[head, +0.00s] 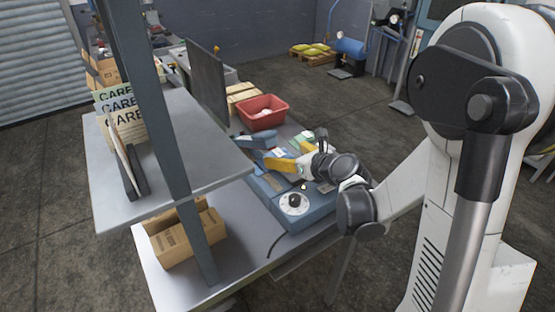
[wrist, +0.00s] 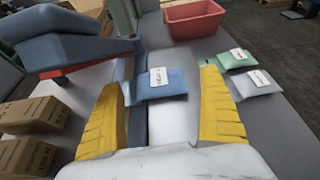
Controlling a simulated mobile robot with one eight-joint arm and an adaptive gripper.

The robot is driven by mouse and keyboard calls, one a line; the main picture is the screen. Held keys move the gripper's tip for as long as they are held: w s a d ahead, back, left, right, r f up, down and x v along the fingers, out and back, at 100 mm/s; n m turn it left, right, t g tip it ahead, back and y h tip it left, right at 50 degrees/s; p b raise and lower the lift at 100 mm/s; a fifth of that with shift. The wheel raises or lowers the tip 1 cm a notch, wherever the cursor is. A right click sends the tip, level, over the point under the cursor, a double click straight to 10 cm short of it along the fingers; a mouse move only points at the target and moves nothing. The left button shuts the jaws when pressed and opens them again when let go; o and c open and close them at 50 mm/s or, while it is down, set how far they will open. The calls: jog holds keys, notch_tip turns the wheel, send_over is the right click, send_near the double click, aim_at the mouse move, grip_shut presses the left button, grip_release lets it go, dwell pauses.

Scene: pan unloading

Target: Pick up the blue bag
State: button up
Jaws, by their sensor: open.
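The blue bag (wrist: 165,88) with a white label lies on a pale metal surface, in the middle of the wrist view. My gripper (wrist: 160,77) is open, with one yellow finger on each side of the bag. The left finger is close to the bag's left edge; a narrow gap shows on the right. Whether either finger touches it, I cannot tell. In the head view, my gripper (head: 283,153) is low over the blue scale (head: 300,212) with a dial, and the bag is too small and covered to make out well.
A green bag (wrist: 236,60) and a grey-lilac bag (wrist: 252,86) lie to the right. A red bin (wrist: 195,20) stands beyond. A blue-grey machine arm (wrist: 70,50) and cardboard boxes (wrist: 30,115) crowd the left. A shelf (head: 180,150) with a post stands left in the head view.

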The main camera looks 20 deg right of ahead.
aim_at(278, 152)
jog(key=b+x, duration=0.2)
jog(key=x, duration=0.3)
jog(key=shift+s+f, duration=0.15)
jog(key=c, duration=1.4)
jog(key=shift+c, duration=0.2)
jog(key=shift+s+r, duration=0.1)
jog(key=shift+r, duration=0.1)
